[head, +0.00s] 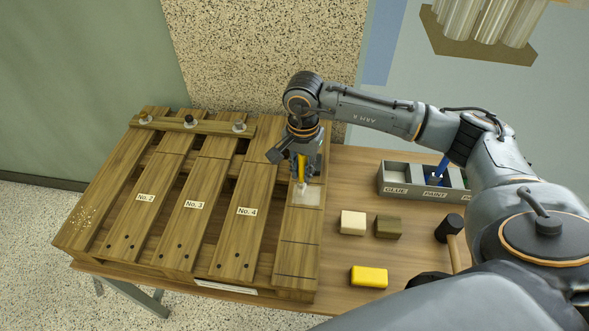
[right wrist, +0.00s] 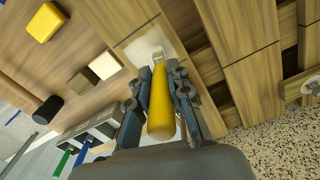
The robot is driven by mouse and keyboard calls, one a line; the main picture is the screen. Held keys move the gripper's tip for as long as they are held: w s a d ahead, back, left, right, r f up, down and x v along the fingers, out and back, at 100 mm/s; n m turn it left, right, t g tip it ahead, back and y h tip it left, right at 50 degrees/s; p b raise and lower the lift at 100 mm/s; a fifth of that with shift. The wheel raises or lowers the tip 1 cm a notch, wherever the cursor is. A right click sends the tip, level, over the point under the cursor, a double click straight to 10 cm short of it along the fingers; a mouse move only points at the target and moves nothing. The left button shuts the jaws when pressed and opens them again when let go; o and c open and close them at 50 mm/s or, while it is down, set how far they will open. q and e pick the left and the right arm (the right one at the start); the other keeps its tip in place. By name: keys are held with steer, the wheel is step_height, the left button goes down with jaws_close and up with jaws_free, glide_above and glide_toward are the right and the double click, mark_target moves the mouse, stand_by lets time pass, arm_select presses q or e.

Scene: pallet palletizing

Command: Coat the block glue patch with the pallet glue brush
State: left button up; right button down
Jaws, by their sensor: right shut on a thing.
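My right gripper (head: 303,160) is shut on the yellow handle of the glue brush (head: 301,170) above the rightmost board of the pallet (head: 300,250). The brush points down, and its pale tip is at the whitish glue patch (head: 313,196). In the right wrist view the fingers (right wrist: 159,75) grip both sides of the yellow brush handle (right wrist: 161,105). The tip appears over the pale patch (right wrist: 138,48) near its edge; I cannot tell whether it touches. My left gripper is not in view.
A grey tray (head: 395,178) labelled GLUE and PAINT holds a blue-handled tool (head: 440,170). A cream block (head: 353,223), a brown block (head: 388,227), a yellow block (head: 369,276) and a black-headed mallet (head: 449,230) lie on the table right of the pallet.

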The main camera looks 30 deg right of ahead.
steer(key=shift+s+d+f, duration=0.1)
steer(key=shift+s+d, duration=0.4)
steer(key=shift+d, duration=0.2)
steer(key=shift+s+d+b, duration=0.45)
steer(key=shift+s+d, duration=0.65)
steer(key=shift+d, duration=0.25)
steer(key=shift+w+r, duration=0.1)
steer(key=shift+r, duration=0.1)
step_height(320, 180, up, 7)
steer(key=p, duration=0.3)
steer(key=shift+p, duration=0.35)
